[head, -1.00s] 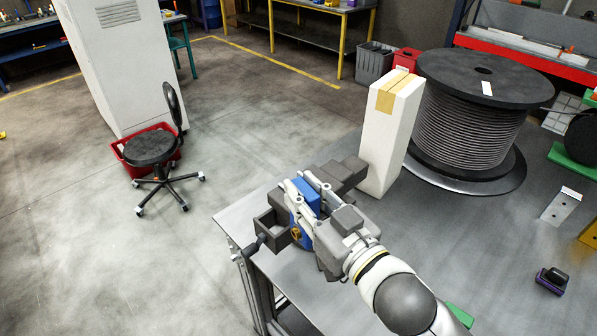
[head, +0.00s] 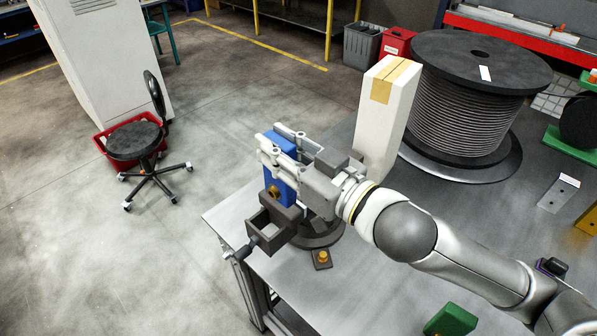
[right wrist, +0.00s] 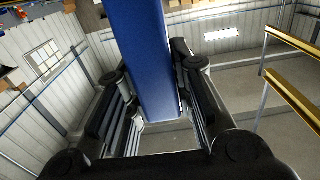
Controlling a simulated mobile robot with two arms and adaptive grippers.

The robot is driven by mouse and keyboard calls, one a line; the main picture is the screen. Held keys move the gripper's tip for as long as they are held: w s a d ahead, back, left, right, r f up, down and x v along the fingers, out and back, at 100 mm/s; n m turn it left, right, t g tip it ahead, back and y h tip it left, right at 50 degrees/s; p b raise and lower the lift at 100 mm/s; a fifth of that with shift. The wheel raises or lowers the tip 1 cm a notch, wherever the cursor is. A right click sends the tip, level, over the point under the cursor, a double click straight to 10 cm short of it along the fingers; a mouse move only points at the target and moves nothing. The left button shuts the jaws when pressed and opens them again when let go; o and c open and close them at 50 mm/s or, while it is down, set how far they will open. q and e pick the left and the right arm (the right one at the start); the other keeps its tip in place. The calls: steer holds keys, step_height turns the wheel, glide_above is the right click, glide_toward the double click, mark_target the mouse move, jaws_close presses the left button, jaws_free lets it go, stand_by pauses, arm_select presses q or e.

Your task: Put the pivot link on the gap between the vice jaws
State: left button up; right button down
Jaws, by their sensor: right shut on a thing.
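The pivot link (head: 280,183) is a blue bar with a brass-coloured piece low on its near face. My right gripper (head: 276,144) is shut on it and holds it roughly upright at the vice. In the right wrist view the blue link (right wrist: 143,55) runs between my two dark fingers. The dark grey vice (head: 272,232) stands at the table's near left corner, with its handle to the lower left. The link and my gripper hide most of the jaws and the gap. I cannot tell whether the link touches them. My left gripper is not in view.
A tall white box (head: 388,115) stands right behind the vice, close to my right gripper. A large cable spool (head: 468,110) is farther right. A green part (head: 452,320) lies near the front edge of the table (head: 370,285). Open floor is to the left.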

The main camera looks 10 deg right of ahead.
steer(key=b, duration=0.4)
steer(key=shift+w+d+f, duration=0.2)
steer(key=shift+d+f, duration=0.05)
steer(key=shift+f, duration=0.1)
arm_select(q)
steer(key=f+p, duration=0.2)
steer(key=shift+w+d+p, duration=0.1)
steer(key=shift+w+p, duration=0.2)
steer(key=shift+p, duration=0.05)
arm_select(e)
steer(key=w+d+f, duration=0.4)
steer(key=w+f, duration=0.4)
steer(key=f, duration=0.2)
steer(key=shift+w+d+f, duration=0.15)
steer(key=shift+d+f, duration=0.1)
steer(key=shift+d, duration=0.05)
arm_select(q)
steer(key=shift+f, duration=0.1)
arm_select(e)
steer(key=shift+f, duration=0.1)
steer(key=shift+f, duration=0.1)
steer(key=c, duration=1.3)
jaws_free()
steer(key=shift+o, duration=0.2)
